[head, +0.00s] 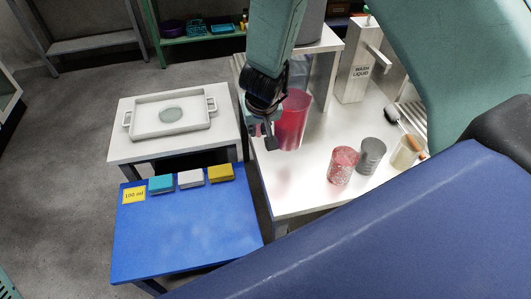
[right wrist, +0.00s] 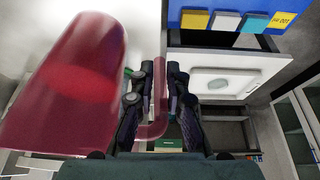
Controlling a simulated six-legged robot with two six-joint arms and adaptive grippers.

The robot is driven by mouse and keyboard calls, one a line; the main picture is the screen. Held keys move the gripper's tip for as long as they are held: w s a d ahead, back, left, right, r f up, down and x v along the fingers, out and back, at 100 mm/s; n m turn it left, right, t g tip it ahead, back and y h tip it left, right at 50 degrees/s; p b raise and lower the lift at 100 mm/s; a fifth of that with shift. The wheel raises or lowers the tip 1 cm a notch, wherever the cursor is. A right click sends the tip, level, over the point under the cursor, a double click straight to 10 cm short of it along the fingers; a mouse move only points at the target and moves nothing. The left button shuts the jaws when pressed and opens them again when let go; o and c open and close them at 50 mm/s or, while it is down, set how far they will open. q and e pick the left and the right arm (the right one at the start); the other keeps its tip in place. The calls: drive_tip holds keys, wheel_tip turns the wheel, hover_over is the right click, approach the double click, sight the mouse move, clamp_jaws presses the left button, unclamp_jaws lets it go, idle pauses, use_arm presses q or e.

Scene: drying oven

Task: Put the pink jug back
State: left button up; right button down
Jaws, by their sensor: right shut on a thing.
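The pink jug (head: 293,120) is a tall translucent vessel over the left part of the white counter (head: 295,195). My right gripper (head: 264,137) is at the jug's left side and is shut on its handle. In the right wrist view the jug (right wrist: 70,85) fills the left side, and its handle (right wrist: 160,95) runs between the fingers of the gripper (right wrist: 160,80). A faint pink reflection shows on the counter below the jug. I cannot tell for sure whether its base touches the counter. My left gripper is not in view.
A speckled red cup (head: 342,166), a grey cup (head: 371,156) and a cream cup (head: 404,152) stand right of the jug. A wash liquid dispenser (head: 355,80) stands behind. Left are a white tray (head: 143,128) and a blue table (head: 190,235) with coloured blocks. The counter's front left is clear.

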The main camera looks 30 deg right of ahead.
drive_tip(key=f+b, duration=0.1)
drive_tip(key=f, duration=0.1)
drive_tip(key=f+b, duration=0.1)
drive_tip(key=f, duration=0.1)
drive_tip(key=shift+w+d+b, duration=0.1)
drive_tip(key=shift+d+b, duration=0.3)
drive_tip(key=shift+f+b, duration=0.3)
drive_tip(key=shift+f, duration=0.05)
wheel_tip(320, 180, down, 3)
drive_tip(key=b, duration=0.3)
drive_tip(key=shift+f, duration=0.2)
drive_tip(key=shift+a+f+b, duration=0.1)
drive_tip(key=shift+f+b, duration=0.15)
drive_tip(key=shift+b, duration=0.05)
drive_tip(key=shift+a, duration=0.15)
